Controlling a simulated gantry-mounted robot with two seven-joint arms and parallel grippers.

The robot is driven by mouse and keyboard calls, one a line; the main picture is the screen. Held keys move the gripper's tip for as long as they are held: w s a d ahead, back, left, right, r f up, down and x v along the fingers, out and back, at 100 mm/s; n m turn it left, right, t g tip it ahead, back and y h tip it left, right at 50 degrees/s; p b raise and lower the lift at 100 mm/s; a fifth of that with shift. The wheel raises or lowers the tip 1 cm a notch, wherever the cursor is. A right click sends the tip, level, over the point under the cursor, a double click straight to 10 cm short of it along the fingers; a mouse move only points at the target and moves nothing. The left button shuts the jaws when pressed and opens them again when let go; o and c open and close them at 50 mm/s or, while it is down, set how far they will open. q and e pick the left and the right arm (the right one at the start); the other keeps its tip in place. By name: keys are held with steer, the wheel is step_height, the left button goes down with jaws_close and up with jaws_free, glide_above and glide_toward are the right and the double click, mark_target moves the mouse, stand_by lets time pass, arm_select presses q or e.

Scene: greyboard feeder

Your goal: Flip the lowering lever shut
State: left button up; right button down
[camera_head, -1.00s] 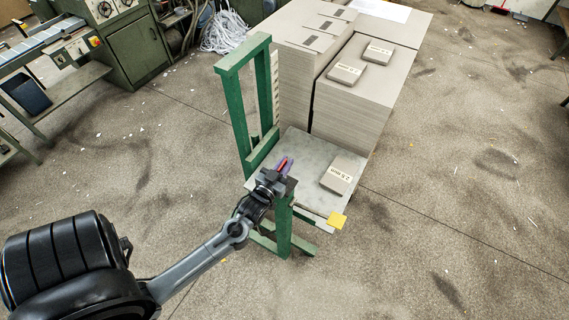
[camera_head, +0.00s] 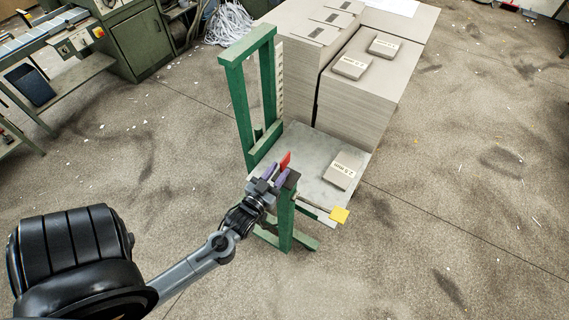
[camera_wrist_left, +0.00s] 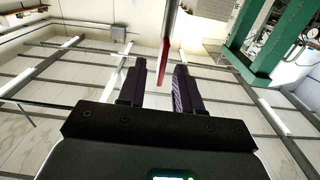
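The red lowering lever (camera_head: 285,160) stands at the top of the short green post at the front of the stacker frame (camera_head: 233,100). It also shows in the left wrist view (camera_wrist_left: 166,58) as a red bar on a grey arm. My left gripper (camera_head: 275,173) is just below and left of the lever in the head view. Its two dark purple fingers are spread, and the lever's end shows between them in the wrist view (camera_wrist_left: 160,78), with a gap on each side. I cannot tell how deep the lever sits between them. My right gripper is not in view.
The grey platform (camera_head: 318,190) beside the post carries one labelled greyboard block (camera_head: 343,170). A yellow piece (camera_head: 339,215) sits at its front corner. Tall greyboard stacks (camera_head: 360,105) stand behind. Open floor lies to the right and in front.

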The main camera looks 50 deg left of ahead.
arm_select(q)
steer(key=shift+v, duration=1.95)
steer(key=w+d+r+m+g+h, duration=0.1)
steer(key=w+d+m+g+h, duration=0.15)
steer(key=d, duration=0.35)
steer(key=w+d+r+m+g+h, duration=0.1)
steer(key=d+r+h, duration=0.1)
steer(key=d+h, duration=0.3)
steer(key=s+d+f+m+g, duration=0.1)
steer(key=s+d+f+g, duration=0.2)
steer(key=s+g, duration=0.25)
steer(key=s+d+f+m+g, duration=0.2)
steer(key=s+g, duration=0.2)
steer(key=s, duration=0.3)
step_height(320, 180, up, 12)
steer(key=p, duration=1.1)
steer(key=shift+f+p, duration=0.2)
steer(key=shift+p, duration=0.15)
steer(key=shift+s+d, duration=0.1)
